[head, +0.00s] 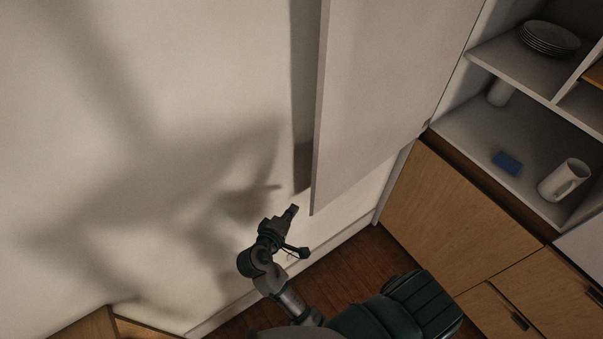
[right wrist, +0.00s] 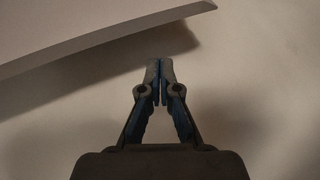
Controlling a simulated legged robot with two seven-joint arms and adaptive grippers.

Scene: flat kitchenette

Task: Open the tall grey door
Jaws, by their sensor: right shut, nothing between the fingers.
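The tall grey door (head: 385,90) stands swung out from the shelf unit, its free edge toward the wall at left. The shelves to its right are exposed. My right gripper (head: 293,210) is just left of and below the door's lower free corner, with a small gap showing in the head view. In the right wrist view the fingers (right wrist: 160,70) are shut and empty, and the door (right wrist: 90,30) crosses the upper left with its edge above the fingertips. Whether they touch is not clear. I see no handle on the visible face. My left gripper is not in view.
The open shelves hold stacked plates (head: 549,38), a white mug (head: 565,180), a blue item (head: 507,163) and a white cup (head: 501,93). Wooden cabinets (head: 450,220) stand below. A pale wall (head: 120,170) is at left; some wooden floor (head: 345,258) is bare.

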